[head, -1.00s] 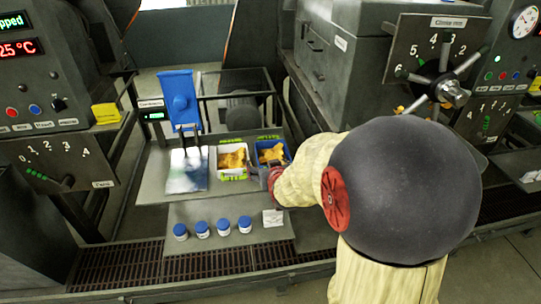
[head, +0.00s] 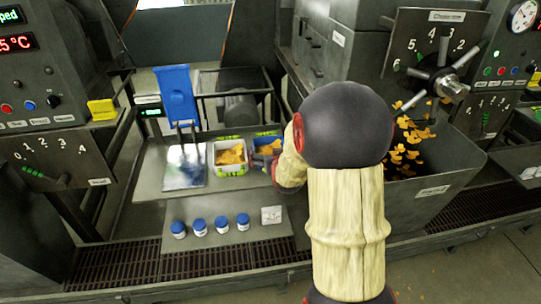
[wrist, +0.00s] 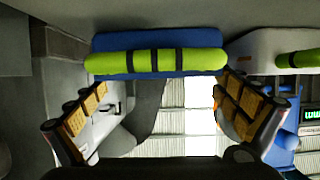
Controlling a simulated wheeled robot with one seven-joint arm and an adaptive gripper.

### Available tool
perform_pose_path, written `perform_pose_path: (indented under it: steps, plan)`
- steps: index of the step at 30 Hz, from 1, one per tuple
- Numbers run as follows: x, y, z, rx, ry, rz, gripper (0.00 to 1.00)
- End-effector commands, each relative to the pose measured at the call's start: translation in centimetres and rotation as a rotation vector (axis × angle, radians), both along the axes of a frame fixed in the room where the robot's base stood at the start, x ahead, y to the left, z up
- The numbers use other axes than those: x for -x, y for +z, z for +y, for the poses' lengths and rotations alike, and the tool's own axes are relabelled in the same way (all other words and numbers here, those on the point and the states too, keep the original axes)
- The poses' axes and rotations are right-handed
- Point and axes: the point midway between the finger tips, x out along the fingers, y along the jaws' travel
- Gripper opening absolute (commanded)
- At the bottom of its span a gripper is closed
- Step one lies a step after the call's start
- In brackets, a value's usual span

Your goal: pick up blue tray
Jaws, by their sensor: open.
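The blue tray (head: 258,159) stands on the grey shelf at the centre of the head view, with orange pieces in it. My arm covers its right part. In the wrist view the blue tray (wrist: 155,40) spans the top, with a yellow-green grip (wrist: 155,62) marked by dark bands along its edge. My gripper (wrist: 168,108) is open and empty, its two padded fingers spread on either side below the grip, apart from the tray. In the head view the gripper is mostly hidden behind my arm, close to the tray's front.
A white tray (head: 219,171) with orange pieces stands just left of the blue one. Blue-lidded jars (head: 199,227) line the lower shelf. A blue panel (head: 177,95) rises at left. A grey bin (head: 432,190) is at right, with orange pieces falling into it.

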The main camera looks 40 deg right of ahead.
Motion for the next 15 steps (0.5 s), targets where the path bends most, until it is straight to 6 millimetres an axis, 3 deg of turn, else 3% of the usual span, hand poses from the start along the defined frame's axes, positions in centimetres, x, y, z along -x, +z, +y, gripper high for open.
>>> perform_pose_path:
  steps: [6,15]
  plan:
    - [-2.3,-1.3,-1.5,0.0,0.0,0.0,1.0]
    - [-2.9,-1.5,-1.9,0.0,0.0,0.0,1.0]
